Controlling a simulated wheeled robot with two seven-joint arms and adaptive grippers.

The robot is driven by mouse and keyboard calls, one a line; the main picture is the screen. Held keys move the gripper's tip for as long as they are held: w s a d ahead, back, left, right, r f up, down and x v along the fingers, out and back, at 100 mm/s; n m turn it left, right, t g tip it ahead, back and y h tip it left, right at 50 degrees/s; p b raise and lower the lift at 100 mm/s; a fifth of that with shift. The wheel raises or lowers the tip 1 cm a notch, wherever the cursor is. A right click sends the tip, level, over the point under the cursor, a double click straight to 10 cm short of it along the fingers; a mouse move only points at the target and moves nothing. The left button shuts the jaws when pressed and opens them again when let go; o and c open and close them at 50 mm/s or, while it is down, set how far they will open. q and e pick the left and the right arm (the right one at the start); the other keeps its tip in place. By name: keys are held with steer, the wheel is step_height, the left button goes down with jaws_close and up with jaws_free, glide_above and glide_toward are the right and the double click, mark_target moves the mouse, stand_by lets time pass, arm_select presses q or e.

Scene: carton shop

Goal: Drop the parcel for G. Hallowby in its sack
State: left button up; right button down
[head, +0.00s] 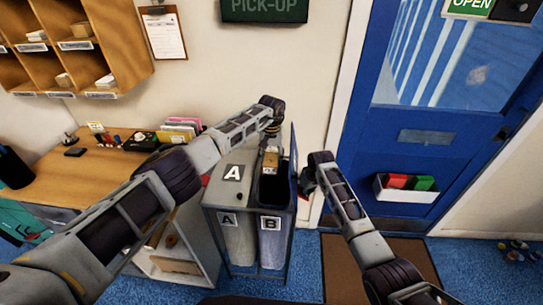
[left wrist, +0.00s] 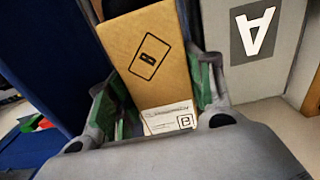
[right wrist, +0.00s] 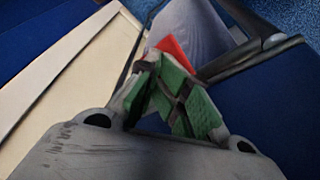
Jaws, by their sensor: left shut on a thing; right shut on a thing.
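The parcel (head: 270,160) is a brown box; the left wrist view shows it with a printed B (left wrist: 152,55) and a white label (left wrist: 168,118) whose name is too small to read. My left gripper (head: 271,138) is shut on it and holds it over the mouth of sack B (head: 271,243). Sack B's blue lid (head: 294,165) stands raised. My right gripper (head: 310,180) is at the outer side of that lid, its fingers (right wrist: 165,95) shut on a red tab (right wrist: 174,48). Sack A (head: 238,243) is beside it under a closed grey lid (head: 232,178).
A wooden counter (head: 60,170) with stationery stands at the left, with pigeonholes (head: 75,45) above it. A blue door (head: 430,130) with a tray of red and green items is at the right. A brown mat (head: 345,265) lies on the blue floor.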

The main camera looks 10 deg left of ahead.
arm_select(q)
steer(key=shift+f, duration=0.5)
arm_select(e)
steer(key=shift+s+f, duration=0.5)
steer(key=shift+f, duration=0.3)
steer(key=shift+d, duration=0.1)
arm_select(q)
steer(key=o, duration=1.2)
steer(key=shift+r, duration=0.15)
step_height(320, 180, up, 14)
stand_by(0.9)
steer(key=shift+w+r+p, duration=0.2)
steer(key=shift+w+p, duration=0.05)
steer(key=shift+p, duration=0.3)
arm_select(e)
steer(key=shift+w+r, duration=0.2)
steer(key=shift+r, duration=0.35)
